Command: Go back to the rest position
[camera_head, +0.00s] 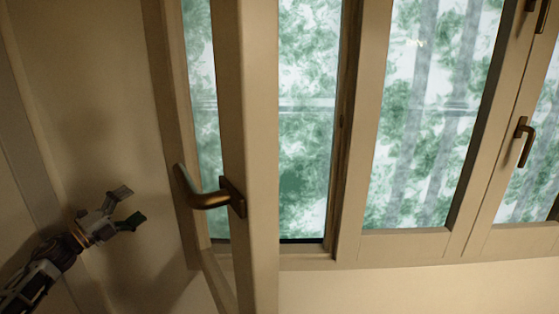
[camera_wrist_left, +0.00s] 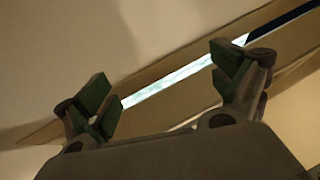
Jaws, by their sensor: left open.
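My left gripper (camera_head: 128,208) is open and empty at the lower left of the head view, in front of a beige wall. It is left of the bronze handle (camera_head: 205,200) of a window sash and apart from it. That sash (camera_head: 261,150) stands swung open toward me, seen nearly edge-on. In the left wrist view the two green-padded fingers of the left gripper (camera_wrist_left: 163,85) are spread apart with nothing between them. Behind them runs a slanted pale frame (camera_wrist_left: 180,110) with a bright strip of glass. My right gripper is in neither view.
A shut window pane (camera_head: 430,110) stands to the right, with another bronze handle (camera_head: 525,142) on the far-right sash. Below the windows the beige wall (camera_head: 420,285) is bare. The open sash juts into the room close to my left gripper.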

